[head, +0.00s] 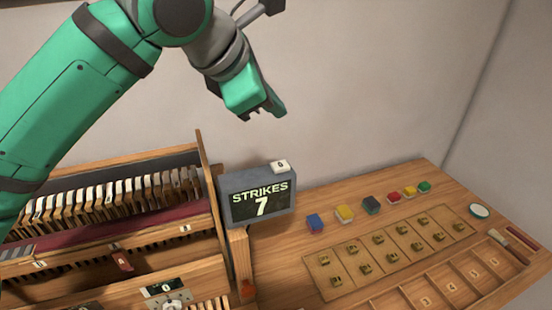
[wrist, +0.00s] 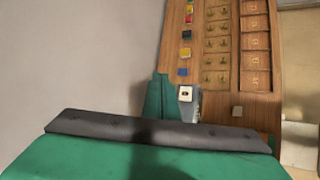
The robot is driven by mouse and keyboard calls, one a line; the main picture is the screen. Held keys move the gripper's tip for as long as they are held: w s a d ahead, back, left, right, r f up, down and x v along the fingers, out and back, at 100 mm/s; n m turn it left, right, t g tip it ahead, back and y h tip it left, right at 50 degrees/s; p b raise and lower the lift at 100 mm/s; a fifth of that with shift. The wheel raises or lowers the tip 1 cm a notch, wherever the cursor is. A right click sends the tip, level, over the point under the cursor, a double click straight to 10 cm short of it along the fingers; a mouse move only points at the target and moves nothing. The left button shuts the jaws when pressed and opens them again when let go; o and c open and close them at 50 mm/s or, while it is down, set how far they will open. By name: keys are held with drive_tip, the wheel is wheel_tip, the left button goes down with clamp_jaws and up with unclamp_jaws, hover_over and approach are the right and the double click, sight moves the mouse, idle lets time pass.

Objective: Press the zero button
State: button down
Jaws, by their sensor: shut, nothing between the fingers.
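The zero button is a small white block marked 0 (head: 280,166) on top of the dark display box (head: 258,203), near its right end. The display reads STRIKES 7. In the wrist view the white button (wrist: 186,93) shows just right of my green fingers (wrist: 160,98). My gripper (head: 263,112) is shut and empty. In the head view it hangs above the box, apart from the button and a little to its left. Nothing covers the button in either view.
A wooden piano action with keys and hammers (head: 110,195) fills the left. Coloured blocks (head: 345,213) stand in a row on the wooden bench. A tray with metal pieces (head: 390,250) and a compartment tray (head: 430,292) lie in front. A plain wall is behind.

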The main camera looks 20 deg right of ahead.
sight(277, 168)
drive_tip(key=shift+s+d+f, duration=0.1)
drive_tip(key=shift+s+f, duration=0.1)
drive_tip(key=shift+f, duration=2)
drive_tip(key=shift+s+d+f, duration=0.1)
drive_tip(key=shift+s+f, duration=0.1)
drive_tip(key=shift+f, duration=1.95)
drive_tip(key=shift+f, duration=0.1)
drive_tip(key=shift+f, duration=0.35)
drive_tip(key=shift+a+f, duration=0.1)
drive_tip(key=shift+f, duration=0.3)
drive_tip(key=shift+r, duration=0.85)
